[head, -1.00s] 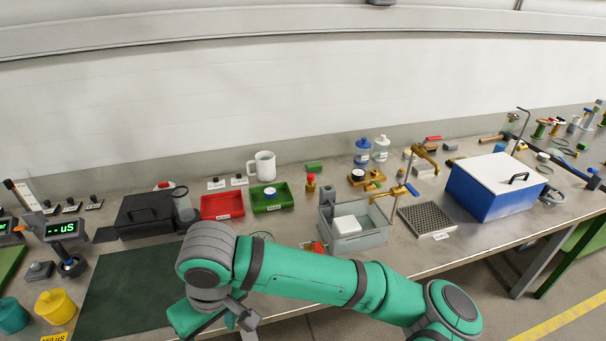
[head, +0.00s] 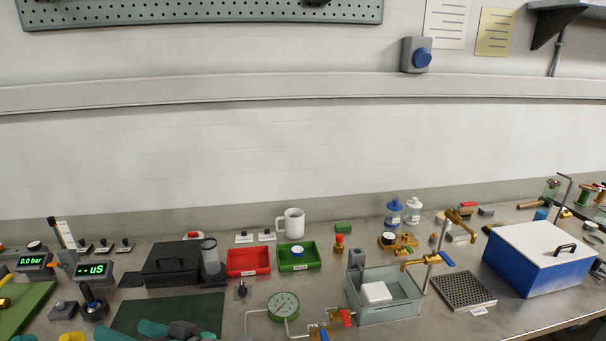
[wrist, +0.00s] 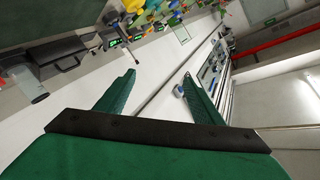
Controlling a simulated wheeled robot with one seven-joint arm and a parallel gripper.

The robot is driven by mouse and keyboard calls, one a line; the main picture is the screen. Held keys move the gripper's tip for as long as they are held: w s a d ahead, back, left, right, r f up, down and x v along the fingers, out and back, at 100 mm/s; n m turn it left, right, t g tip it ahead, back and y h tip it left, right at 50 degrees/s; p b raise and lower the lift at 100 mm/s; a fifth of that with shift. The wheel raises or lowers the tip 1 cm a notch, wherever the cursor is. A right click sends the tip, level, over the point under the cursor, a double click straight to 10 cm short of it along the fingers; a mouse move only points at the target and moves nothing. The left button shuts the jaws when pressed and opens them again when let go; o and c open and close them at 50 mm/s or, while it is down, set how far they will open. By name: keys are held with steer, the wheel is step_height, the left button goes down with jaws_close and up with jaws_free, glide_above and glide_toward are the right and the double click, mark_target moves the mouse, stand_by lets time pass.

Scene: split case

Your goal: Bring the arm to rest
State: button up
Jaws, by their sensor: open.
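My gripper (wrist: 158,92) shows in the wrist view with its two green fingers spread wide and nothing between them.
A black case (head: 172,264), a red tray (head: 248,274) and a green tray (head: 299,268) stand behind the mat.

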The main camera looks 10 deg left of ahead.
steer(key=w+d+f+m+t+h, duration=0.2)
steer(key=w+d+f+m+t, duration=0.3)
steer(key=d+m+t, duration=0.4)
steer(key=s+d+f+m+t+h, duration=0.45)
steer(key=d+f+h, duration=0.45)
steer(key=f, duration=0.4)
steer(key=s+d+f+n+g+h, duration=0.1)
steer(key=s+d+f+n+h, duration=0.1)
steer(key=s+d, duration=0.6)
steer(key=s+d+f+n+g+h, duration=0.1)
steer(key=s+d+f+n+h, duration=0.2)
steer(key=s, duration=1.3)
steer(key=d+f+n, duration=0.1)
steer(key=d+f, duration=0.2)
steer(key=d, duration=0.3)
steer(key=shift+s+d+f, duration=0.15)
steer(key=shift+d+f, duration=0.1)
steer(key=shift+f, duration=0.15)
steer(key=shift+n, duration=0.25)
